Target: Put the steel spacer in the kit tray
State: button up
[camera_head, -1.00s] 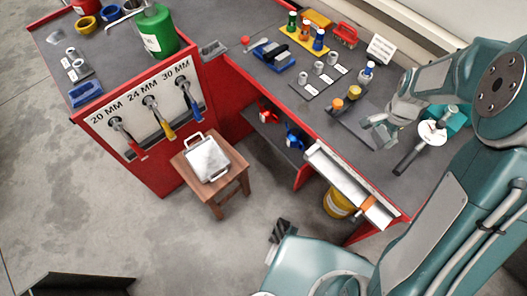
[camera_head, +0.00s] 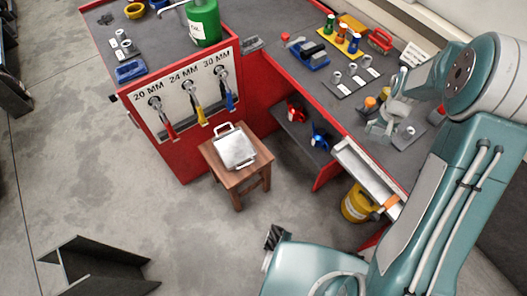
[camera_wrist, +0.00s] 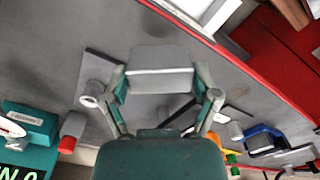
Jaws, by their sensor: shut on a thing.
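My gripper (camera_wrist: 160,82) is shut on a grey, block-like metal piece, which looks like the steel spacer (camera_wrist: 158,70). The piece sits between both fingers over the grey bench top in the wrist view. In the head view my gripper (camera_head: 382,122) is at the right part of the bench, and the held piece cannot be told apart there. A silver tray with two handles, likely the kit tray (camera_head: 235,148), sits on a wooden stool in front of the red cabinet, well left of my gripper. Its inside looks empty.
A short grey cylinder (camera_wrist: 93,90) stands beside my gripper on a dark plate. Several grey cylinders stand on a labelled mat (camera_head: 343,88) farther back. A yellow drum (camera_head: 357,204) stands under the bench. A dark steel channel (camera_head: 95,268) lies on the floor.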

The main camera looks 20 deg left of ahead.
aim_at(235, 150)
jog(key=u, duration=1.3)
jog(key=i+l+u, duration=0.25)
jog(key=i, duration=0.15)
jog(key=i+l+u, duration=0.3)
jog(key=i+j, duration=0.1)
jog(key=i, duration=0.05)
